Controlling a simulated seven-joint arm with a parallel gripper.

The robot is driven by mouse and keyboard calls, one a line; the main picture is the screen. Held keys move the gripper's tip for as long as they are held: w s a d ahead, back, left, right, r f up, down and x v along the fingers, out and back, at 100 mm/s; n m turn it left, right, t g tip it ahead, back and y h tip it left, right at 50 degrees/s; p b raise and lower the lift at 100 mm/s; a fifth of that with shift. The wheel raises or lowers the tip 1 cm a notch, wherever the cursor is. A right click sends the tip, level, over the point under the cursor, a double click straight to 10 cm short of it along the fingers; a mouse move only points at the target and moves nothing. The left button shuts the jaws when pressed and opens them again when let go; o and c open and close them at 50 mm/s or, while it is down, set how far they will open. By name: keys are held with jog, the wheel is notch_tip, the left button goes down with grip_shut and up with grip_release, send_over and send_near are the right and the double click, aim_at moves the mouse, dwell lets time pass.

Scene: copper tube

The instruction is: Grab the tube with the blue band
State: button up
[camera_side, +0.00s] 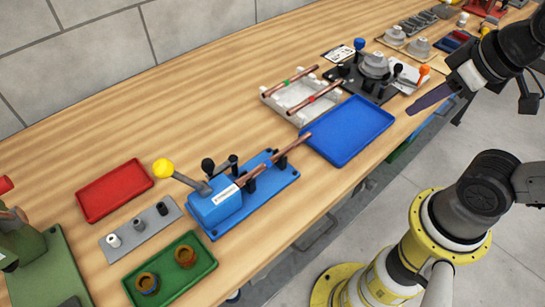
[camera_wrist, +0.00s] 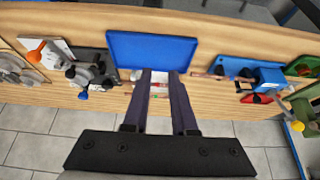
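I cannot make out a blue band on any tube. In the side view, a copper tube with a green band (camera_side: 299,76) and one with a red band (camera_side: 324,92) lie across a white rack (camera_side: 285,99). Another copper tube (camera_side: 294,146) sits in the blue bending fixture (camera_side: 218,203), with no band discernible. My gripper (camera_side: 430,98) is raised at the right, apart from the tubes. In the wrist view my gripper (camera_wrist: 160,73) has its two dark fingers apart and nothing held; the rack shows small and partly hidden between and beside them.
An empty blue tray (camera_side: 348,130) lies in front of the rack. A black fixture with knobs (camera_side: 372,73) stands behind it. A red tray (camera_side: 114,190) and a green tray with rings (camera_side: 169,270) are at the left. The wooden table is bare behind the rack.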

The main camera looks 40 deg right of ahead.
jog(key=o, duration=0.4)
jog(key=w+r+n, duration=0.5)
jog(key=n+g, duration=0.2)
jog(key=n, duration=1.1)
send_over(256, 171)
jog(key=s, duration=0.5)
notch_tip(256, 171, down, 5)
jog(key=x, duration=1.3)
jog(key=shift+w+r, duration=0.15)
jog(key=shift+w, duration=0.1)
